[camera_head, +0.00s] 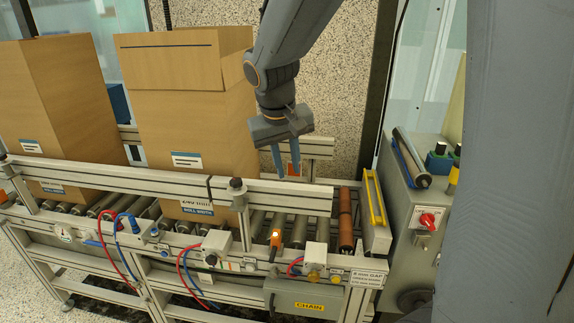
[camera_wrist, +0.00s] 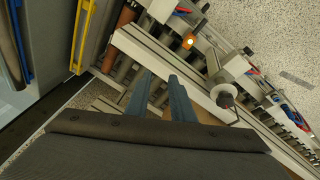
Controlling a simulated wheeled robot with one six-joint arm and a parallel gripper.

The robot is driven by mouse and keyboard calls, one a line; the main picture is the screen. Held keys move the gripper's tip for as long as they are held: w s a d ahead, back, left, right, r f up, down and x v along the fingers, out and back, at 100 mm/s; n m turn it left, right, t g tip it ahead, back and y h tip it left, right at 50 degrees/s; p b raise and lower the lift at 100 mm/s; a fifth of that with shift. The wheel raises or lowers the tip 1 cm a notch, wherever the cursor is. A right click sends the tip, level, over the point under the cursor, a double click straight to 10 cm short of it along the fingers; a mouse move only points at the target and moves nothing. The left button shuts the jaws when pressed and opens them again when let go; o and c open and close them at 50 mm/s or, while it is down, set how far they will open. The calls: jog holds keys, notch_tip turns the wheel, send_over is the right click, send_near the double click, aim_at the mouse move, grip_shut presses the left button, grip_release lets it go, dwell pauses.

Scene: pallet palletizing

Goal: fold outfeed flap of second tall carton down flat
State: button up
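Two tall brown cartons stand on the roller conveyor. The left carton (camera_head: 55,105) is partly cut off by the picture edge. The other carton (camera_head: 190,130) is nearer my arm. A broad flap panel (camera_head: 165,68) with a dark line shows at its upper front, and a panel (camera_head: 238,60) shows at its upper right; I cannot tell how that right panel is folded. My gripper (camera_head: 286,173) points down to the right of this carton, apart from it, above the rail. Its two fingers, also in the wrist view (camera_wrist: 158,75), are apart with nothing between them.
The conveyor's front rail (camera_head: 285,197) runs below my gripper, with bare rollers (camera_head: 285,228) behind it. An orange-brown roller (camera_head: 346,218) and a yellow-handled part (camera_head: 374,198) lie at the right end. A control cabinet (camera_head: 415,222) with a red switch stands farther right.

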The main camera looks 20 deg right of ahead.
grip_shut()
jog(key=m+t+y+p, duration=0.5)
jog(key=m+y+p, duration=0.6)
jog(key=m+y, duration=0.9)
send_near(239, 57)
jog(key=a+m+h+p, duration=0.1)
jog(key=a, duration=0.1)
jog(key=w+a+r+m+h+p, duration=0.1)
jog(key=a+p, duration=0.1)
jog(key=w+a+m+h+p, duration=0.1)
jog(key=a+p, duration=0.1)
jog(key=shift+r, duration=0.25)
